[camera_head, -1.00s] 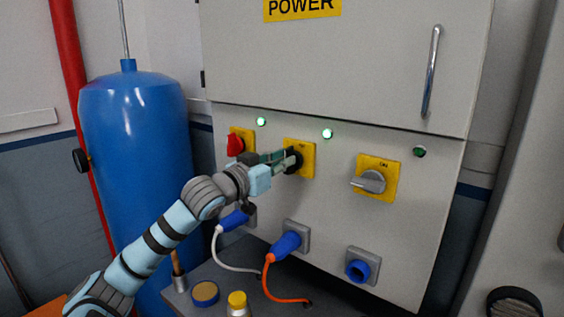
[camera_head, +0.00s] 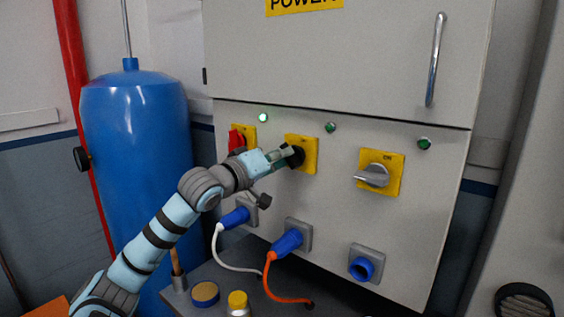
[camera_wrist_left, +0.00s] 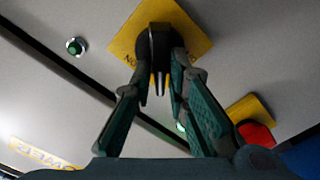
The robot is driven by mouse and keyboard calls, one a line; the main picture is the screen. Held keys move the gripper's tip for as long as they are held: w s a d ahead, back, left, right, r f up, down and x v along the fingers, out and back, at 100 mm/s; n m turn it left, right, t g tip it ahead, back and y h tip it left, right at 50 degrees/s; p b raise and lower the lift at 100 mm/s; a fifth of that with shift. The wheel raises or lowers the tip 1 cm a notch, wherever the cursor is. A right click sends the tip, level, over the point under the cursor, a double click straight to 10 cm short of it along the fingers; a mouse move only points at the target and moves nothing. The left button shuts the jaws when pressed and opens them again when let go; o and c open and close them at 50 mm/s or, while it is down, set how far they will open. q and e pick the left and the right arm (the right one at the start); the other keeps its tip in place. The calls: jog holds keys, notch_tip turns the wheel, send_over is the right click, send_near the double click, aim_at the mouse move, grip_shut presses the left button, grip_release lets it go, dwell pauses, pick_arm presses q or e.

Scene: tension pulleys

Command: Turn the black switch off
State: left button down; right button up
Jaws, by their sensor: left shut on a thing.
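The black switch (camera_wrist_left: 158,60) is on the middle yellow plate of the grey cabinet; its dark knob also shows in the head view (camera_head: 296,156), partly covered by my fingers. My left gripper (camera_head: 284,155) reaches it from the left. In the left wrist view its two green fingers (camera_wrist_left: 155,85) close around the knob from both sides. The switch's lamp (camera_head: 331,127) looks dull green; in the left wrist view it also looks dull (camera_wrist_left: 75,46). The knob's exact angle is hard to tell. My right gripper is out of view.
A red switch (camera_head: 236,139), with a bright lamp (camera_head: 263,117), is left of the black one. A grey switch (camera_head: 372,175) is to the right. Blue plugs (camera_head: 287,243) with cables sit below. A blue tank (camera_head: 135,170) stands at the left.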

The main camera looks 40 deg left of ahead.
pick_arm(q)
jog(key=shift+a+f+n+b, duration=0.15)
jog(key=shift+n+b, duration=0.9)
jog(key=shift+n, duration=1.25)
jog(key=shift+a+f+n+b, duration=0.1)
jog(key=shift+f+n+b, duration=0.15)
jog(key=shift+n+b, duration=1.45)
jog(key=shift+n+p, duration=0.6)
jog(key=shift+n, duration=0.1)
jog(key=c, duration=1.6)
grip_release()
jog(key=shift+o, duration=0.2)
